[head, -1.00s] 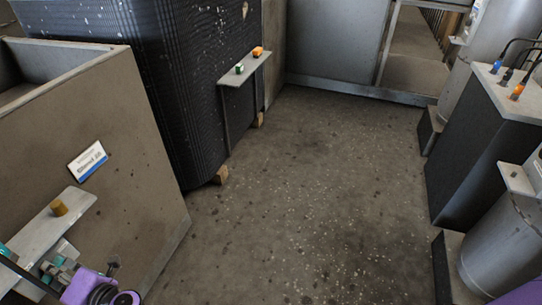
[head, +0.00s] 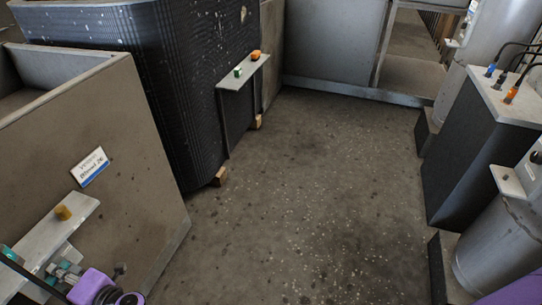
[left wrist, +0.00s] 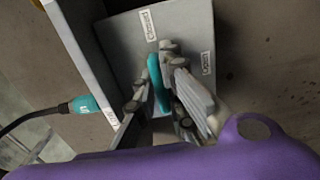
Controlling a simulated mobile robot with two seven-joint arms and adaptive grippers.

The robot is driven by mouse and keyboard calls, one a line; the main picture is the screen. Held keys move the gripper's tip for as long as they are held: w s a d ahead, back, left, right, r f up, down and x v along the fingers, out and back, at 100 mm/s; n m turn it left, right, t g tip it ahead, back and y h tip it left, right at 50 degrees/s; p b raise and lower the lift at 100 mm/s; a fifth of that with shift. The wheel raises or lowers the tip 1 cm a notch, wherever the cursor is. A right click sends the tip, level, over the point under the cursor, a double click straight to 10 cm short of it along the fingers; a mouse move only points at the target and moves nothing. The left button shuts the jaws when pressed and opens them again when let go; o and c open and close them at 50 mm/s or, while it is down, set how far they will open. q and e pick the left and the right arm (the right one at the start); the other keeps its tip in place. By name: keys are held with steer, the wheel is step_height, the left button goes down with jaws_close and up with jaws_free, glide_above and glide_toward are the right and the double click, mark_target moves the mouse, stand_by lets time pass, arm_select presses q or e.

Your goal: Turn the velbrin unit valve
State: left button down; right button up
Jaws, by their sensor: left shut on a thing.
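The valve handle is a teal bar (left wrist: 157,84) on a grey plate (left wrist: 203,27) with two small white labels, in the left wrist view. It stands nearly upright in that picture. My left gripper (left wrist: 154,78) is shut on this handle, with a finger on either side. In the head view the left gripper (head: 64,271) is at the lower left, beside the housing wall, and the handle is mostly hidden there. A white and blue name sign (head: 89,166), starting with what looks like "Velbrin", is on that wall. My right gripper is out of view.
A light shelf (head: 58,229) with a yellow-brown knob (head: 63,212) juts out by the gripper. A teal cable plug (left wrist: 84,104) is close to the handle. A black ribbed unit (head: 200,80) stands behind. The floor (head: 300,190) in the middle is clear.

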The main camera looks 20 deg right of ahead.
arm_select(q)
steer(key=c, duration=1.8)
jaws_free()
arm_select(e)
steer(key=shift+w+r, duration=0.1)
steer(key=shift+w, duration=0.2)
arm_select(q)
steer(key=v, duration=1.2)
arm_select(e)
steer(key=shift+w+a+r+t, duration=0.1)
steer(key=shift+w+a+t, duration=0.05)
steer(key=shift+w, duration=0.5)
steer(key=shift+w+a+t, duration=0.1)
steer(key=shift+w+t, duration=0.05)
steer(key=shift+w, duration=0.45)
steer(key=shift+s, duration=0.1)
